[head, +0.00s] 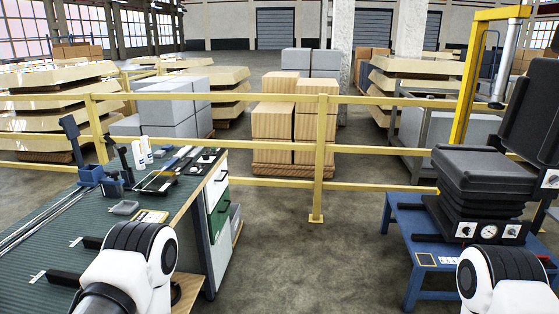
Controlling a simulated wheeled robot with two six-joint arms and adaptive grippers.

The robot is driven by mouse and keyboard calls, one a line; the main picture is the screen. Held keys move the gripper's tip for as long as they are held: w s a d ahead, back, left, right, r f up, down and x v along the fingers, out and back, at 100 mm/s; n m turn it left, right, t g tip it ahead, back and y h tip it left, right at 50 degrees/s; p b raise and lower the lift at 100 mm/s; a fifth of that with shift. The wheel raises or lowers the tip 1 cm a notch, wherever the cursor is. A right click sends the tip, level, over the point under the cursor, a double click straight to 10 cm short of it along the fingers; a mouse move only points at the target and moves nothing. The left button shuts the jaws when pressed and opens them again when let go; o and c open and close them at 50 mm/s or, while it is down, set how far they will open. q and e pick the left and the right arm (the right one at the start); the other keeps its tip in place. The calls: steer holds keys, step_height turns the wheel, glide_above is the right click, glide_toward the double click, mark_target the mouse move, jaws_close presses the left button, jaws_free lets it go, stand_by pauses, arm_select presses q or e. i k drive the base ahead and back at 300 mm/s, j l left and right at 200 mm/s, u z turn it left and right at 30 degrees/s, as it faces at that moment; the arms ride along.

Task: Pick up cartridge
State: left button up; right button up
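Two small white upright cylinders, cartridge-like in shape (141,152), stand side by side on the green-topped workbench (45,220) at the left. I cannot tell for sure whether either is the cartridge. My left arm shows at the lower left in front of the bench, and my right arm at the lower right in front of the blue stand. Neither gripper can be made out in this view. The cylinders are clear of both visible arm parts.
Dark blue fixtures (90,172), a dark tray (160,180) and a grey dish (125,207) lie on the bench. A yellow railing (320,150) crosses behind. A black seat (485,175) rests on a blue stand (420,220). The floor between (300,270) is clear.

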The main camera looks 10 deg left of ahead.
mark_target(145, 140)
steer(key=i, duration=0.7)
steer(key=i+z, duration=0.15)
steer(key=i, duration=0.55)
steer(key=i+j, duration=0.1)
steer(key=i, duration=0.6)
steer(key=i+j+z, duration=0.15)
steer(key=i, duration=0.55)
steer(key=i+j, duration=0.1)
steer(key=i, duration=0.6)
steer(key=i+l+u, duration=0.1)
steer(key=i+u, duration=0.15)
steer(key=u, duration=0.2)
steer(key=i+l+u, duration=0.15)
steer(key=u, duration=0.35)
steer(key=i+l+u, duration=0.25)
steer(key=u, duration=0.2)
steer(key=i+l+u, duration=0.1)
steer(key=l+u, duration=0.2)
steer(key=u, duration=0.2)
steer(key=i+l+u, duration=0.1)
steer(key=l+u, duration=0.2)
steer(key=u, duration=1.1)
